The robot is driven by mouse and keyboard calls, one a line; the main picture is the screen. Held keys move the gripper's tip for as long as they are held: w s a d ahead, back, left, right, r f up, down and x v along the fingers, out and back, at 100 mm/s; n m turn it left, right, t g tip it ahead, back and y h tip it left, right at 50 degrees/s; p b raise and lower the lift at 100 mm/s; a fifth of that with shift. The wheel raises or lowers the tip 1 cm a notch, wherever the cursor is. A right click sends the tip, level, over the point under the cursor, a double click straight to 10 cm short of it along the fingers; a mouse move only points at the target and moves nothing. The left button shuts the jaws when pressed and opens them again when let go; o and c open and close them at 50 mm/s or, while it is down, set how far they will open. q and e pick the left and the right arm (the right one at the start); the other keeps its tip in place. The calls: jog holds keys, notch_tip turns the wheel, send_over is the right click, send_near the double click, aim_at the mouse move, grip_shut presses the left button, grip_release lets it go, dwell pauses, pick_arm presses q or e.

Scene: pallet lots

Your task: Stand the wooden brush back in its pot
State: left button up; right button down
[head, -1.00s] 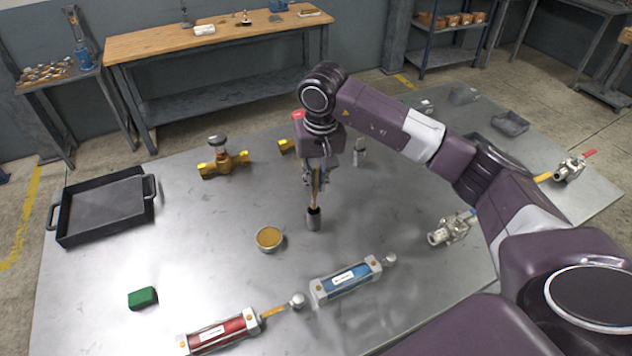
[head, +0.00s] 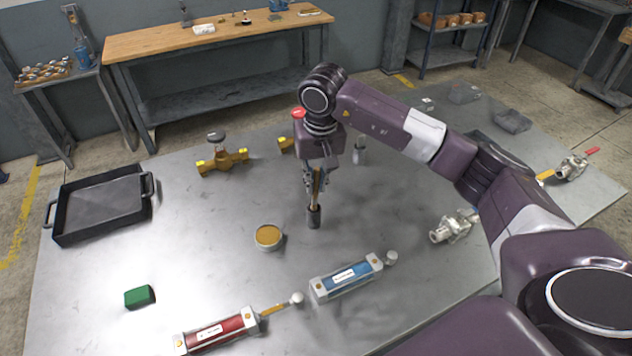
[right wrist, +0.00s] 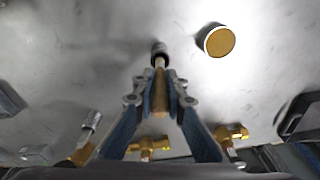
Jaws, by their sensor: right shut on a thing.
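The wooden brush (head: 314,194) is upright between the fingers of my right gripper (head: 315,184), which is shut on its handle. The brush also shows in the right wrist view (right wrist: 160,92), between the two fingers (right wrist: 160,100). Its lower end meets the mouth of a small dark grey pot (head: 313,218) that stands on the metal table. The pot also shows in the right wrist view (right wrist: 159,49). I cannot tell how deep the brush's end sits in the pot. My left gripper is not in view.
A round tin with tan contents (head: 269,238) stands left of the pot. A blue cylinder (head: 347,278) and a red cylinder (head: 217,333) lie in front. A brass valve (head: 222,160), a black tray (head: 100,207) and a green block (head: 139,297) are farther left.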

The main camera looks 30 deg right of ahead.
aim_at(316, 196)
jog(key=shift+f+b, duration=1.95)
jog(key=shift+f, duration=0.3)
jog(key=c, duration=1.4)
grip_release()
jog(key=shift+r+p, duration=2.85)
jog(key=shift+r, duration=2.6)
jog(key=shift+s, duration=0.1)
